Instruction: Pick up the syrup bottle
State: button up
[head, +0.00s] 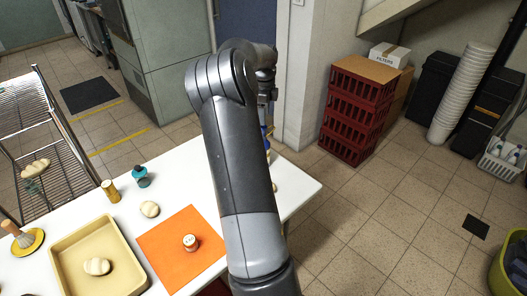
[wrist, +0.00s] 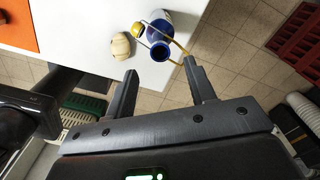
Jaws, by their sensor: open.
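A blue bottle (wrist: 157,24) with a dark round mouth and a yellow wire-like loop is near the table's edge in the wrist view; I take it for the syrup bottle. In the head view my arm hides nearly all of it. My gripper (wrist: 159,70) is open in the wrist view, its fingers pointing toward the bottle. The bottle's mouth shows just beyond and between the fingertips. Nothing is held. I cannot tell whether the fingers touch the yellow loop.
A bread roll (wrist: 121,46) lies beside the bottle. The white table (head: 303,186) also holds an orange mat (head: 160,247) with a small jar (head: 190,242), a tan tray (head: 58,250), a gold cylinder (head: 110,190) and a teal item (head: 141,176). Red crates (head: 352,118) stand on the floor beyond.

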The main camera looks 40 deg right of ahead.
notch_tip(320, 180, down, 9)
jog(key=shift+w, duration=0.2)
dwell(0.3)
jog(key=shift+c, duration=0.2)
grip_shut()
jog(key=shift+r, duration=0.1)
dwell(0.5)
